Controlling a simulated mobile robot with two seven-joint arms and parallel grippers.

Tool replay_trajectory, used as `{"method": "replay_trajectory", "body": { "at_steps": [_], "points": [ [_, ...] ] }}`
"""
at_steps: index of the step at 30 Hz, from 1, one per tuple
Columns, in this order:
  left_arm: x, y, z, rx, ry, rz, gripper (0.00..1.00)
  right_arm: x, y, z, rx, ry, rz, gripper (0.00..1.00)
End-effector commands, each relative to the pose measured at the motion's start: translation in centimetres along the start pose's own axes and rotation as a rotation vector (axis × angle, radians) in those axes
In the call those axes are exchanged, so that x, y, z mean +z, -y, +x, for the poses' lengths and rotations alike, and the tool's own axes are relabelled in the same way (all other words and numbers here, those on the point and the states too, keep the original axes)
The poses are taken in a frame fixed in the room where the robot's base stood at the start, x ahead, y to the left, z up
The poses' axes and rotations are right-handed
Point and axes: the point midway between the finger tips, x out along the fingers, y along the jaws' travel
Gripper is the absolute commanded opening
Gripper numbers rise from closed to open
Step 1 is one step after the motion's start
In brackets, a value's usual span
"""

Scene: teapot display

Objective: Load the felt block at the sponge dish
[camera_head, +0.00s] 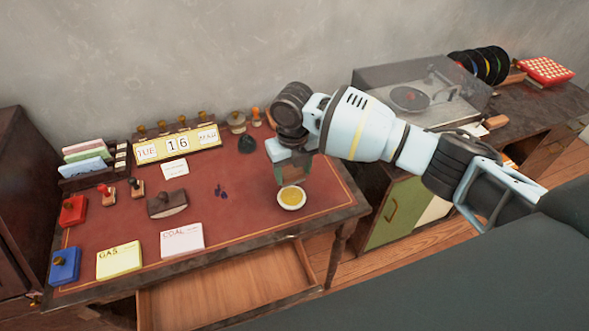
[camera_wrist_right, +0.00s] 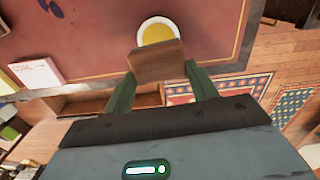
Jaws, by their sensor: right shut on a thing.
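The sponge dish (camera_head: 281,201) is a small round white dish with a yellow pad, on the red desk top near its right front. It also shows at the top of the right wrist view (camera_wrist_right: 142,27). My right gripper (camera_head: 292,168) is shut on the felt block (camera_wrist_right: 156,62), a brown block held between green fingers. The block is just above or at the dish and hides its near edge in the wrist view. I cannot tell whether they touch. My left gripper is not in view.
The desk (camera_head: 245,215) also holds a brown rocker blotter (camera_head: 167,204), dark ink spots (camera_head: 221,191), a white COAL card (camera_head: 182,241), a yellow GAS card (camera_head: 119,260), a blue box (camera_head: 65,265) and a date display (camera_head: 178,145). An open drawer (camera_head: 225,290) juts out in front.

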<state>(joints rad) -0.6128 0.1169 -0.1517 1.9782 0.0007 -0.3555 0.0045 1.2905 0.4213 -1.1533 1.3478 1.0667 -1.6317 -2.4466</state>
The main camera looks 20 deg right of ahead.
Motion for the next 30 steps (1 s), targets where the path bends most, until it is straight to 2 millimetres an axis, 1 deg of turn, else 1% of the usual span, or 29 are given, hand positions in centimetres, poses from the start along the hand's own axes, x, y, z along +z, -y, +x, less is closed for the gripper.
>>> {"method": "replay_trajectory", "body": {
  "at_steps": [7,11,17,25,30],
  "points": [
    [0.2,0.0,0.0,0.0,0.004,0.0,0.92,0.0,0.0,0.2,0.0,-0.002,-0.009,0.39],
    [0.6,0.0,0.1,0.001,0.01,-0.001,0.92,0.0,0.0,0.7,0.001,-0.003,-0.007,0.39],
    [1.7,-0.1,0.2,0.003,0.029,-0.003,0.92,-0.1,0.0,2.2,0.001,-0.006,-0.006,0.39],
    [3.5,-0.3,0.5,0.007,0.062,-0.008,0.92,-0.1,0.0,4.9,0.0,-0.006,-0.006,0.39],
    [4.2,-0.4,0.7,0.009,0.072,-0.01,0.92,-0.1,0.0,6.0,0.0,-0.004,-0.006,0.39]
  ]
}}
